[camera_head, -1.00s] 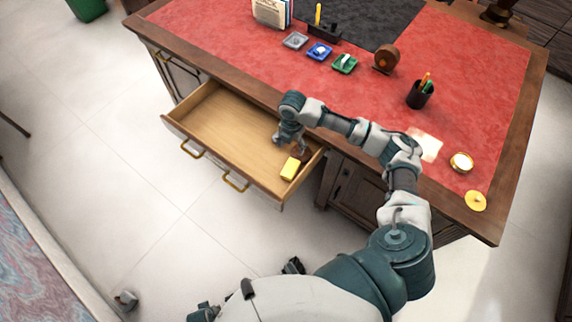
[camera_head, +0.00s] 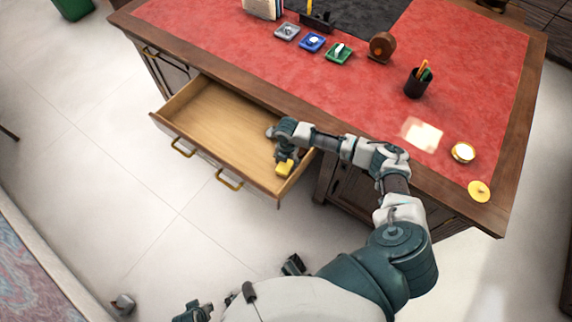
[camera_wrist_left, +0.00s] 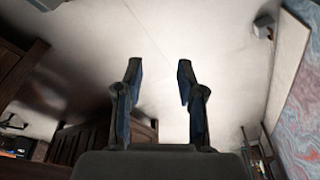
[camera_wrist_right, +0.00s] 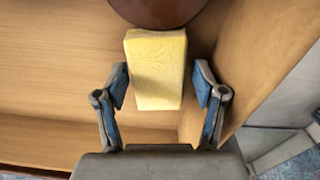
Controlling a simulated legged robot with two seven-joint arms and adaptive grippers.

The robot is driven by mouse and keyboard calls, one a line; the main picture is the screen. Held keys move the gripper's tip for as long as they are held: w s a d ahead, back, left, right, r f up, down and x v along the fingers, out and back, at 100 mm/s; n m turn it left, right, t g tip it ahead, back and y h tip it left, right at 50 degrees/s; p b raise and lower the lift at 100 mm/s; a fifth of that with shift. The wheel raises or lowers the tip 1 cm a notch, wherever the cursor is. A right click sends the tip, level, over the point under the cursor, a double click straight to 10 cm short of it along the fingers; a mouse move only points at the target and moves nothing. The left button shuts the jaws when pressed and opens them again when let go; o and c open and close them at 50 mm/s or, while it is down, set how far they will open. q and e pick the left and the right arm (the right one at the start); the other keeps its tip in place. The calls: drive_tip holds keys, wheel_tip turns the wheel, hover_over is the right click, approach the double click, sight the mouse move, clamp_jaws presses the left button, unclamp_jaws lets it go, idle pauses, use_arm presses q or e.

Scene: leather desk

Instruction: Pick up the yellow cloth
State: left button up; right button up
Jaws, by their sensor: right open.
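The yellow cloth (camera_head: 284,169) is a small folded block in the right end of the open desk drawer (camera_head: 228,115). In the right wrist view the cloth (camera_wrist_right: 156,68) lies on the wooden drawer floor between my right gripper's fingers. My right gripper (camera_wrist_right: 163,84) is open, with a finger on each side of the cloth and small gaps to it. In the head view my right gripper (camera_head: 284,158) is over the cloth and partly hides it. My left gripper (camera_wrist_left: 159,72) is open and empty, with pale floor beyond it.
A round brown object (camera_wrist_right: 160,8) sits just beyond the cloth in the drawer. The drawer's side wall (camera_wrist_right: 268,60) is close on the right. The drawer's left part is empty. The red desk top (camera_head: 330,85) holds small trays and a pen cup (camera_head: 418,83).

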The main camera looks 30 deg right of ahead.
drive_tip(key=shift+a+r, duration=0.15)
drive_tip(key=shift+a, duration=0.3)
drive_tip(key=c, duration=1)
use_arm(q)
drive_tip(key=shift+a, duration=0.35)
use_arm(e)
drive_tip(key=shift+r, duration=0.1)
